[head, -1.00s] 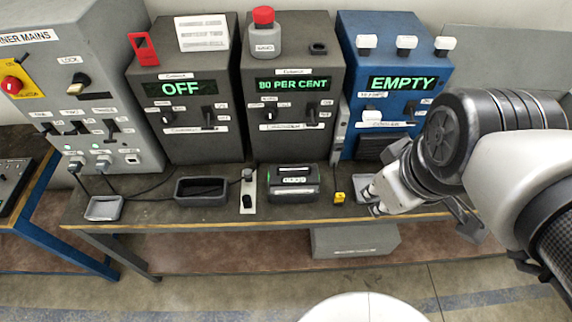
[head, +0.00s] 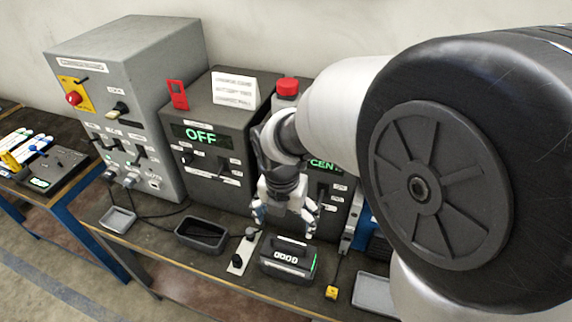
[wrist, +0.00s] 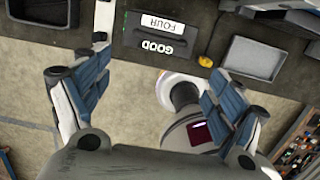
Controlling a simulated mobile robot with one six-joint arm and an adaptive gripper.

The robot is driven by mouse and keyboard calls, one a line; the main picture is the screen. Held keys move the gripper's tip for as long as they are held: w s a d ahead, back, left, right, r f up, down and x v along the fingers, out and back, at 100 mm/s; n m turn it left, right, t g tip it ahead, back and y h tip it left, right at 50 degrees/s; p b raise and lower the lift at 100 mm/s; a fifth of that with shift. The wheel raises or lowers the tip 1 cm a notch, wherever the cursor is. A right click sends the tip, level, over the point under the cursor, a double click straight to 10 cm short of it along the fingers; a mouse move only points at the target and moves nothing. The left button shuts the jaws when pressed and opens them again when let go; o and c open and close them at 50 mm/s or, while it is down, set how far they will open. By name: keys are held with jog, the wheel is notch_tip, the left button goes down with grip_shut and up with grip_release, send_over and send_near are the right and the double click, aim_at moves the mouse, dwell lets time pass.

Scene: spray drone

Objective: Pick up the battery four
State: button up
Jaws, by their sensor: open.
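Battery four is a dark box (head: 288,258) on the workbench, in the head view below the grey cabinets. In the wrist view the box (wrist: 135,38) lies at the top, with white labels reading FOUR and GOOD upside down. My gripper (head: 284,220) is open and empty, just above the battery in the head view. In the wrist view its two blue-padded fingers (wrist: 150,78) are spread apart, with the battery beyond their tips. I see no contact between fingers and battery.
An empty dark tray (head: 202,234) and a switch plate (head: 243,252) lie left of the battery. A yellow tag (head: 332,292) and a grey tray (head: 374,294) lie right. The cabinet reading OFF (head: 207,155) stands behind. The bench's front edge (head: 180,268) is close.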

aim_at(288, 242)
jog(key=shift+o, duration=1)
jog(key=f+b, duration=0.1)
jog(key=f, duration=0.2)
jog(key=f+b, duration=0.1)
jog(key=f, duration=0.2)
jog(key=w+f+b, duration=0.1)
jog(key=f, duration=0.2)
jog(key=shift+d+f, duration=0.2)
jog(key=shift+f, duration=0.2)
jog(key=shift+w+d+f+b, duration=0.1)
jog(key=shift+w+f+b, duration=0.1)
jog(key=shift+f+b, duration=0.5)
jog(key=shift+w+d+f+b, duration=0.1)
jog(key=shift+w+f+b, duration=0.15)
jog(key=shift+f, duration=0.85)
jog(key=shift+w+f+b, duration=0.2)
jog(key=shift+f+b, duration=0.3)
jog(key=shift+f, duration=0.4)
jog(key=shift+r, duration=0.1)
jog(key=shift+c, duration=0.5)
jog(key=c, duration=1.7)
jog(key=shift+r, duration=0.1)
jog(key=shift+c, duration=0.6)
